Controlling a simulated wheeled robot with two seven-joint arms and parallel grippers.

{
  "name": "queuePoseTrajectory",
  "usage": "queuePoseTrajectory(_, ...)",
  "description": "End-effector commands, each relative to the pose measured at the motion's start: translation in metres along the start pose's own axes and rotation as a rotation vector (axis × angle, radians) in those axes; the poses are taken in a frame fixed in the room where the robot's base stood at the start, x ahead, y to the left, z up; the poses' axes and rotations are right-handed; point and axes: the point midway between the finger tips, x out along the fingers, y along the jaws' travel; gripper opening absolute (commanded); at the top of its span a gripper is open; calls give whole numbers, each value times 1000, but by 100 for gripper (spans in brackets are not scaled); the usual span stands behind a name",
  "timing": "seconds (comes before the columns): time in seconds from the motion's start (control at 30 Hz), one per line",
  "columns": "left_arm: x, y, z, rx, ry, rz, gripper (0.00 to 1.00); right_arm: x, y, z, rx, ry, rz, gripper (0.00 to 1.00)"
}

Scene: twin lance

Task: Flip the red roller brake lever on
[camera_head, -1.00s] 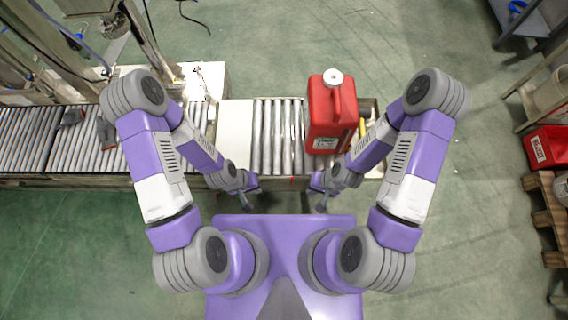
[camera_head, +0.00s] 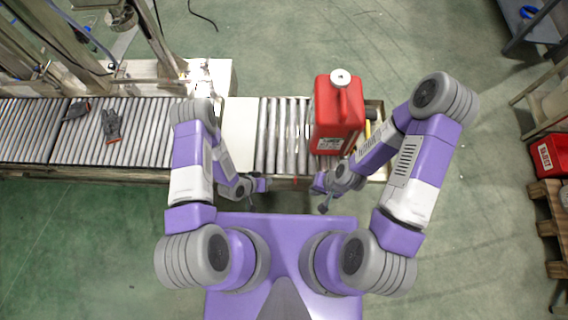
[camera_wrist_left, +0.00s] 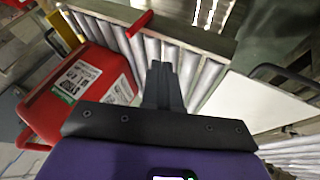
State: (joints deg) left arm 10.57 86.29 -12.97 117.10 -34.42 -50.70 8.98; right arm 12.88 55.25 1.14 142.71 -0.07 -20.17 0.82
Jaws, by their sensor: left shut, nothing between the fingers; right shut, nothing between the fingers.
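The red lever (camera_wrist_left: 139,24) sticks out at the edge of the roller conveyor in the left wrist view. In the head view only a small red spot (camera_head: 295,179) shows at the conveyor's front edge. My left gripper (camera_head: 266,184) is shut and empty, close to that front edge and left of the red spot. In the left wrist view its closed fingers (camera_wrist_left: 162,72) point toward the conveyor edge, with the lever beyond and slightly left of the tips, apart from them. My right gripper (camera_head: 323,208) is shut and empty, in front of the conveyor, to the right.
A red jerrycan (camera_head: 337,113) stands on the conveyor rollers (camera_head: 282,135) at the right. A pale plate (camera_head: 238,135) lies left of these rollers. Dark gloves (camera_head: 112,125) lie on the left rollers. A red bin (camera_head: 551,155) is at far right.

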Motion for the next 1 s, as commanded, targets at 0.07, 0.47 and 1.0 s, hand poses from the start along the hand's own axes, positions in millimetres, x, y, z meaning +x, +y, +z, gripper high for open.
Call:
queuePoseTrajectory(0.07,7,0,1,1,-1,1,0,3,1,0,0,0,0,0)
queuePoseTrajectory(0.47,86,-1,2,3,-1,1,0,32,12,-1,0,0,0,0)
queuePoseTrajectory(1.0,117,36,1,-1,-2,-1,0,42,16,-2,0,0,0,0)
